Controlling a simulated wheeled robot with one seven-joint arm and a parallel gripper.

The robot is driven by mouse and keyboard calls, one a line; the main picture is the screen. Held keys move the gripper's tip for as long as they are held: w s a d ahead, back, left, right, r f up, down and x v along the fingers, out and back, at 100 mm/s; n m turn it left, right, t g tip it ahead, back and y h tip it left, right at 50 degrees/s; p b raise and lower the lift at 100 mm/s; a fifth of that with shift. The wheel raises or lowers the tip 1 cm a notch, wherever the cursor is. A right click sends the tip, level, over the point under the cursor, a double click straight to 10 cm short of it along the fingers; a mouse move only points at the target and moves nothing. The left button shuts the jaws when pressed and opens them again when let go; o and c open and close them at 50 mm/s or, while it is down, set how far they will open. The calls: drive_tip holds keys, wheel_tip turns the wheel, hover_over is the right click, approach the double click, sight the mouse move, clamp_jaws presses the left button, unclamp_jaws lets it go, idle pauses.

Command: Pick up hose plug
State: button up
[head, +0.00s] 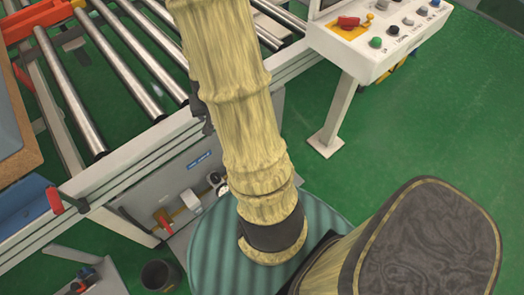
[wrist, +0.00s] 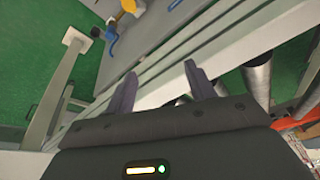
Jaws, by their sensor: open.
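My gripper (wrist: 162,84) is open in the wrist view, its two dark fingers apart with nothing between them. It is over the light metal frame rail (wrist: 228,45) of the roller conveyor. I cannot make out the hose plug for certain. A small blue fitting (wrist: 111,38) and a yellow part (wrist: 128,5) sit on a grey panel beyond the fingers, apart from them. In the head view, a red-handled valve (head: 162,217) and round dark fittings (head: 214,180) are on the grey panel (head: 180,175) under the conveyor. My gripper is out of the head view.
The roller conveyor (head: 128,45) fills the upper left. A white control console (head: 375,38) with coloured buttons stands on a post (head: 338,115) at right. A dark cup-like container (head: 160,275) is at lower left. Green floor (head: 440,120) is clear at right.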

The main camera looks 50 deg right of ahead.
drive_tip(key=s+d+f+m+h+b, duration=0.1)
drive_tip(key=d+f+b, duration=0.3)
drive_tip(key=f, duration=0.5)
drive_tip(key=s+d+f+m+g+h+b, duration=0.1)
drive_tip(key=s+d+f+m+b, duration=0.2)
drive_tip(key=d+f, duration=0.6)
drive_tip(key=f+m+b, duration=0.1)
drive_tip(key=b, duration=0.1)
drive_tip(key=shift+d+f+h+b, duration=0.25)
drive_tip(key=shift+h+b, duration=0.05)
drive_tip(key=b+x, duration=0.3)
drive_tip(key=x, duration=0.9)
drive_tip(key=shift+w+f, duration=0.1)
drive_tip(key=shift+f, duration=0.05)
drive_tip(key=b+x, duration=0.2)
drive_tip(key=x, duration=0.3)
drive_tip(key=shift+d+f, duration=0.1)
drive_tip(key=shift+s, duration=0.25)
